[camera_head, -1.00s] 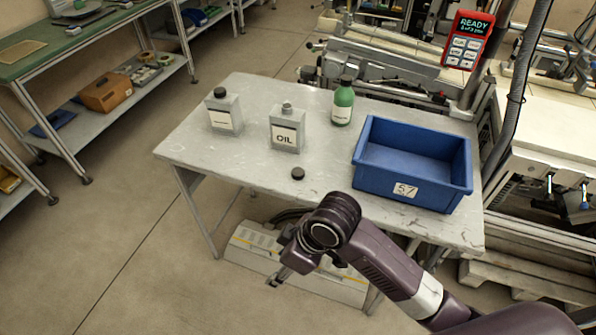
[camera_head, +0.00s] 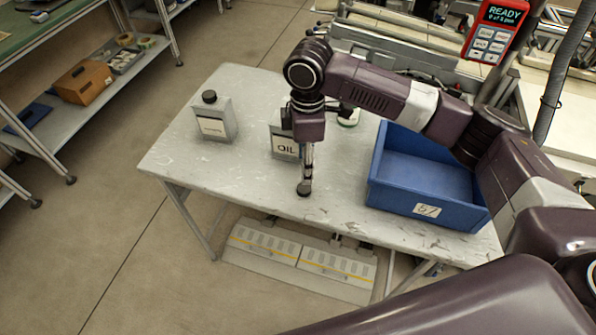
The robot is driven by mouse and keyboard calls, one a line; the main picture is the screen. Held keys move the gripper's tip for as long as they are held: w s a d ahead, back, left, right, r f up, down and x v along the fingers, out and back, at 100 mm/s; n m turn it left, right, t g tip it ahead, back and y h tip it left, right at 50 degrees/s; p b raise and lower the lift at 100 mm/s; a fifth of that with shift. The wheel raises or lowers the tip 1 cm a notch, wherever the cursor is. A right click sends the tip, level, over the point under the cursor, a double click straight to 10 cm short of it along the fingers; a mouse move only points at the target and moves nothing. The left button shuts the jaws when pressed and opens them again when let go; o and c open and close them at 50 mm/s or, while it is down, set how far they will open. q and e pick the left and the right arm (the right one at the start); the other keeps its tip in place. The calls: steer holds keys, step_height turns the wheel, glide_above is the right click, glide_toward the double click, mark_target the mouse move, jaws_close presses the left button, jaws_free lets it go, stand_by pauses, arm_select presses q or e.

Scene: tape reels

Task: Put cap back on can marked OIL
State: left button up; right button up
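The grey can marked OIL (camera_head: 286,148) stands upright on the table. My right arm hides its neck and part of its right side. A small dark cap (camera_head: 304,190) is in front of the can, at or just above the table top. My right gripper (camera_head: 306,183) points down with its fingertips at the cap. The fingers line up in this view, so I cannot tell whether they are closed on it. My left gripper is not in view.
A second grey can (camera_head: 214,122) with a black cap stands at left on the table (camera_head: 240,187). A blue bin (camera_head: 425,195) stands at right. A bottle (camera_head: 349,119) behind my arm is mostly hidden. The table's front left is clear.

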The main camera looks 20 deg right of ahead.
mark_target(304, 188)
steer(key=shift+d+r, duration=0.1)
steer(key=shift+r, duration=0.05)
steer(key=shift+s, duration=0.45)
steer(key=shift+w+f, duration=0.1)
steer(key=shift+f, duration=1.1)
steer(key=f, duration=0.1)
steer(key=f+p, duration=0.1)
steer(key=f, duration=0.2)
steer(key=shift+s+a+f+p, duration=0.15)
steer(key=shift+s+a+p, duration=0.15)
steer(key=shift+p, duration=0.1)
steer(key=shift+f, duration=0.45)
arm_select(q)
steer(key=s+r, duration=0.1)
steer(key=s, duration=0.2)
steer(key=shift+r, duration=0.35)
